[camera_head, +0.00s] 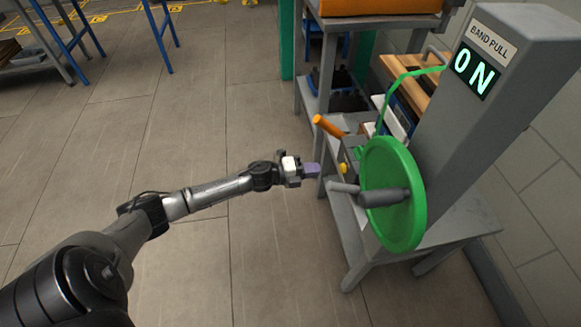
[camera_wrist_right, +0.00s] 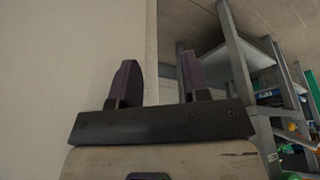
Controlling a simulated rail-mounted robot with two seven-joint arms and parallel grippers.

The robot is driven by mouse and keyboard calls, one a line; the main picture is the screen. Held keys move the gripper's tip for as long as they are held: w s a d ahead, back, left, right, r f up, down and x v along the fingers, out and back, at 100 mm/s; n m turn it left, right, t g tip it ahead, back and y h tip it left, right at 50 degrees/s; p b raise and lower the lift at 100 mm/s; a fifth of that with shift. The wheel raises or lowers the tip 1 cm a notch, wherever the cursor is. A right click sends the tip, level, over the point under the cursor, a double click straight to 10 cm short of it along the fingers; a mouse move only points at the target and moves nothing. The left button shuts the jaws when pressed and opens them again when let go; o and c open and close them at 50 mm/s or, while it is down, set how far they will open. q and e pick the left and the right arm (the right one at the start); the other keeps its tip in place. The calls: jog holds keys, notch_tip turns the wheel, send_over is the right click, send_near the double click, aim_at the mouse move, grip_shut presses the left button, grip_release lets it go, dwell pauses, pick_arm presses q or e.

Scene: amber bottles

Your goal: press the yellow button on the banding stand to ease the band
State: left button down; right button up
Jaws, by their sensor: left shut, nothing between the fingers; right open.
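The banding stand (camera_head: 505,85) is a grey column at the right of the head view, with a "BAND PULL" label and a lit "ON" display (camera_head: 474,70). A green band reel (camera_head: 378,190) is mounted on its side. The yellow button (camera_head: 343,168) is small and shows just left of the reel. My left gripper (camera_head: 312,170) is shut and empty, its purple fingertips pointing at the button from the left. The tips look close to it, but I cannot tell whether they touch. My right gripper (camera_wrist_right: 157,82) is open and empty in the right wrist view, facing a plain wall.
A grey crank handle (camera_head: 345,188) and an orange handle (camera_head: 328,126) lie close around the button. The green band (camera_head: 388,92) runs up from the reel. Grey shelving (camera_wrist_right: 235,65) stands right in the wrist view. The floor at left is mostly clear.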

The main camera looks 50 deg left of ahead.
pick_arm(q)
jog(key=p+v, duration=0.2)
jog(key=v, duration=0.4)
jog(key=shift+s+a, duration=0.1)
dwell(0.5)
